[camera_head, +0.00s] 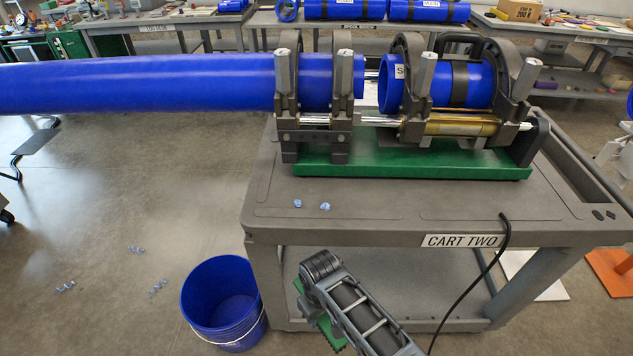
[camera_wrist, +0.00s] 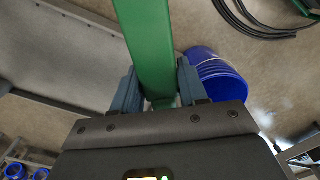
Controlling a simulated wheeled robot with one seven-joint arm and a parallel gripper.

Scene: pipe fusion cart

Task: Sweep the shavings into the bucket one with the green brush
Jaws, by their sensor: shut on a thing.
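The green brush (camera_wrist: 148,40) is between the two fingers of my gripper (camera_wrist: 156,88), which is shut on it. Its green part also shows beside my arm in the head view (camera_head: 327,327), low in front of the cart; much of it is hidden. A blue bucket (camera_head: 222,295) with a wire handle stands open on the floor at the cart's left front corner; no label shows. It also appears right of the brush in the wrist view (camera_wrist: 213,72). Two small clumps of blue shavings, the left one (camera_head: 298,203) and the right one (camera_head: 325,206), lie on the cart top near its front edge.
The grey cart (camera_head: 390,212), marked CART TWO, bears a fusion machine on a green base (camera_head: 400,168). A long blue pipe (camera_head: 150,85) sticks out left. A black cable (camera_head: 490,265) hangs over the front edge. More shavings (camera_head: 157,289) lie on the floor left of the bucket.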

